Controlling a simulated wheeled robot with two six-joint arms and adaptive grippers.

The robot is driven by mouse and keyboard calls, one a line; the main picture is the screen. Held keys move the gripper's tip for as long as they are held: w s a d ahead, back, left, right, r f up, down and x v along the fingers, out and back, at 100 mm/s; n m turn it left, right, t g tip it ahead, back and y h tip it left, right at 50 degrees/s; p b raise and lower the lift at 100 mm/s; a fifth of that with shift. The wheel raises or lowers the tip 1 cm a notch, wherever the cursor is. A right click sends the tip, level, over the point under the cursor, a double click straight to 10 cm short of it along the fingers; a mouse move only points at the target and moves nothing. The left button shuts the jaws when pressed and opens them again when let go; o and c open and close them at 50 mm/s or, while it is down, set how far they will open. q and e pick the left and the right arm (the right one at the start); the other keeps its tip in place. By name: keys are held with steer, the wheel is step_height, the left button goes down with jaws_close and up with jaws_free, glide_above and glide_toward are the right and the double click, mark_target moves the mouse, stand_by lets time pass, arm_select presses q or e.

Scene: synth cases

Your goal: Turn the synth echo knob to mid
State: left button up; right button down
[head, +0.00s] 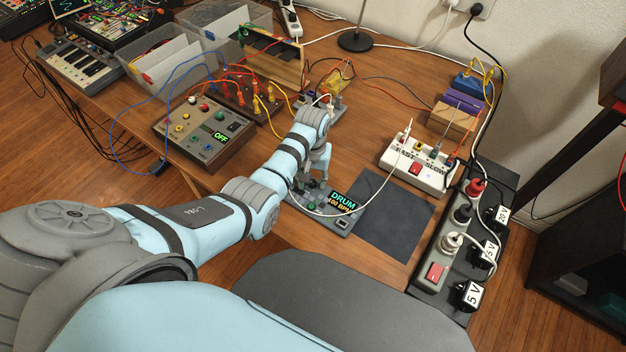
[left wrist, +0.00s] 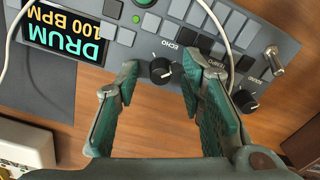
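The grey synth (head: 342,222) lies on the wooden table, with a screen reading DRUM 100 BPM. In the left wrist view the synth panel (left wrist: 150,45) appears upside down, and its black echo knob (left wrist: 161,71) sits by the ECHO label. The knob's white mark is too small to read surely. My left gripper (head: 316,181) is over the synth. In the left wrist view its open fingers (left wrist: 161,66) lie either side of the echo knob, with gaps showing on both sides. The right finger hides part of the panel near the TEMPO label. My right gripper is not in view.
A white cable (head: 345,212) loops over the synth. A dark mat (head: 396,218) lies right of it, with a white switch box (head: 420,165) behind. A control box reading OFF (head: 203,133) stands left of my arm. A power strip (head: 434,272) lies at the right edge.

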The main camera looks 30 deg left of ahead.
arm_select(q)
jaws_close()
steer(key=shift+r, duration=0.1)
